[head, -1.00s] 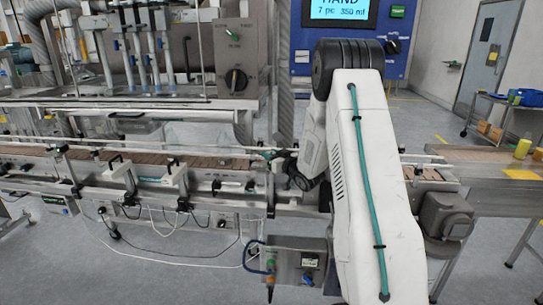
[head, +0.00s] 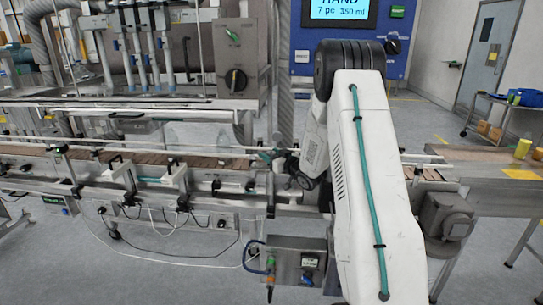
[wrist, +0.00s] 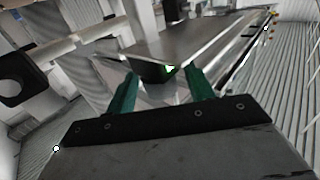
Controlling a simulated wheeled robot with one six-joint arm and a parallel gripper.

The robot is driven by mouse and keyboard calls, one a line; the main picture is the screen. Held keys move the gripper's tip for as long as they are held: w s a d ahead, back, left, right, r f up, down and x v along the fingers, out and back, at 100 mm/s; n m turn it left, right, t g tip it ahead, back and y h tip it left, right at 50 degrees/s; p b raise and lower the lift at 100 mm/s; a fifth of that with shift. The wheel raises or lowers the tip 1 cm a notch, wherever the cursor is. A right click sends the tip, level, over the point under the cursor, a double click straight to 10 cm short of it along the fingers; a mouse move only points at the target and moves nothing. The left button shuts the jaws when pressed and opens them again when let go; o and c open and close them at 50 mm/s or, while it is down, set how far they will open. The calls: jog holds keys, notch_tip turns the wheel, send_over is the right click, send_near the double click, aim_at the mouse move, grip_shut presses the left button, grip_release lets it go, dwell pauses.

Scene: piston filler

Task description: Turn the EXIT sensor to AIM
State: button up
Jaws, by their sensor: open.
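My gripper shows in the wrist view (wrist: 163,88) with two green fingers spread apart and nothing held between them. A dark block with a small lit green spot (wrist: 168,69) lies just beyond the fingertips, under a flat metal plate. It may be the EXIT sensor, but no label is readable, and its setting cannot be told. Contact with the fingers cannot be told either. In the head view my arm reaches down to the conveyor rail, and its wrist (head: 300,172) hides part of the rail. The fingers are too small there to judge.
The conveyor (head: 140,158) runs across the head view, with white bracketed units (head: 122,173) along its front rail. A control box (head: 298,262) with cables hangs below. The filler cabinet (head: 236,50) and blue panel (head: 397,62) stand behind. The floor at front left is mostly clear.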

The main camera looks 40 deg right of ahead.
jog(key=s, duration=0.7)
jog(key=shift+s, duration=0.4)
jog(key=s+d+f+m+g+h, duration=0.25)
jog(key=f+g, duration=0.25)
jog(key=f, duration=0.3)
jog(key=s+a+g+h, duration=0.2)
jog(key=s+g, duration=0.4)
jog(key=s, duration=0.1)
jog(key=s+a+r+g+y, duration=0.1)
jog(key=s+a+r+g, duration=0.1)
jog(key=s+a+r, duration=0.5)
jog(key=s+a+r+n+g+y, duration=0.1)
jog(key=s+a+r, duration=0.6)
jog(key=s+a, duration=0.5)
jog(key=s+a+r+n+g+y, duration=0.1)
jog(key=s+a+r+g+y, duration=0.1)
jog(key=s+a+r, duration=0.5)
jog(key=shift+s+a+g, duration=0.3)
jog(key=shift+s+a, duration=0.9)
jog(key=shift+a, duration=2.15)
